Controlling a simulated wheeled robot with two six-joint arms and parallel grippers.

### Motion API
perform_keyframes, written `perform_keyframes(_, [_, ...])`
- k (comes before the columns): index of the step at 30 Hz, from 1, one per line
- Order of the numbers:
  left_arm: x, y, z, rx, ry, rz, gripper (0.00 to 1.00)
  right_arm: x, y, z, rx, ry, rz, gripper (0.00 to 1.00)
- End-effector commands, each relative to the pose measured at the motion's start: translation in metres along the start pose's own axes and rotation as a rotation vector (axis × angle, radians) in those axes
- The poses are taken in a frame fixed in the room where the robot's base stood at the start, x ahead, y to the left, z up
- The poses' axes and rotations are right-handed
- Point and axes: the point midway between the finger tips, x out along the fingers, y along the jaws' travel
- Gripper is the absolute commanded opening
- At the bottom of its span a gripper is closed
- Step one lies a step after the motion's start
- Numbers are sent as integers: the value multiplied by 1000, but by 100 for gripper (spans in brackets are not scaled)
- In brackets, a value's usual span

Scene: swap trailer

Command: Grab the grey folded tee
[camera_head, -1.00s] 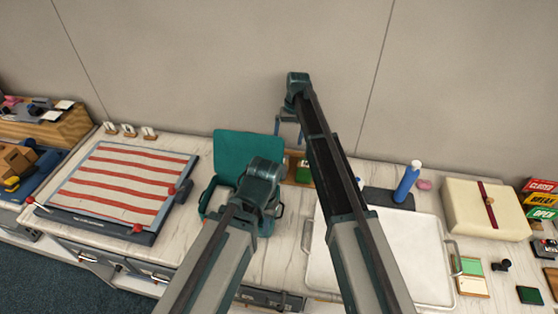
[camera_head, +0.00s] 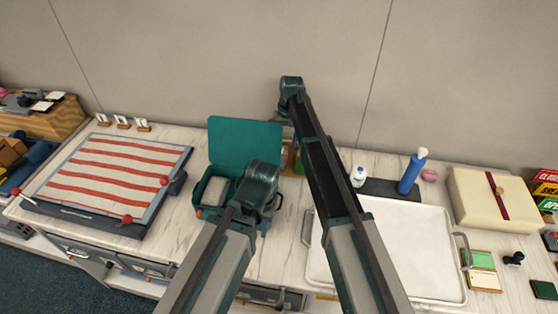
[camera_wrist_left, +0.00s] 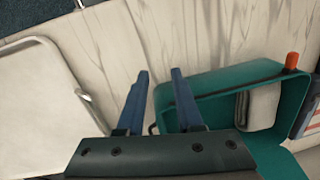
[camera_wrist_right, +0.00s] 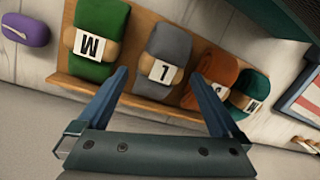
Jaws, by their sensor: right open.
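The grey folded tee (camera_wrist_right: 170,50) lies on a wooden board (camera_wrist_right: 138,45) in the right wrist view, with a tan band and a white "L" label. It sits between a green folded tee (camera_wrist_right: 97,35) marked "M" and an orange one (camera_wrist_right: 216,73). My right gripper (camera_wrist_right: 160,72) is open and empty, its fingers spread on either side of the grey tee's near end; contact cannot be told. In the head view my right arm mostly hides the tees. My left gripper (camera_wrist_left: 160,72) is open and empty beside the teal case (camera_wrist_left: 225,85).
A pale folded cloth (camera_wrist_left: 262,105) lies in the open teal case, whose lid (camera_head: 245,143) stands up. A white tray (camera_head: 435,240), a blue bottle (camera_head: 411,174) and a cream box (camera_head: 495,200) are to the right. A striped panel (camera_head: 120,180) lies left. A purple object (camera_wrist_right: 25,30) is beside the board.

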Motion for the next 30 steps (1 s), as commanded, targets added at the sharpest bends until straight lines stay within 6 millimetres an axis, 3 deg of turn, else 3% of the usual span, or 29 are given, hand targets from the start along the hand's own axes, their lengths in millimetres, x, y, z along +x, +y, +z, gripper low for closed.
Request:
perform_keyframes(7, [8, 1, 0, 0, 0, 0, 35, 8, 0, -2, 0, 0, 0, 100])
perform_keyframes(18, [50, 5, -3, 0, 0, 0, 35, 50, 0, -8, 0, 0, 0, 100])
perform_keyframes(27, [50, 5, -3, 0, 0, 0, 35, 51, -1, -7, 1, 1, 0, 100])
perform_keyframes(30, [50, 5, -3, 0, 0, 0, 35, 51, -1, -8, 0, 0, 0, 84])
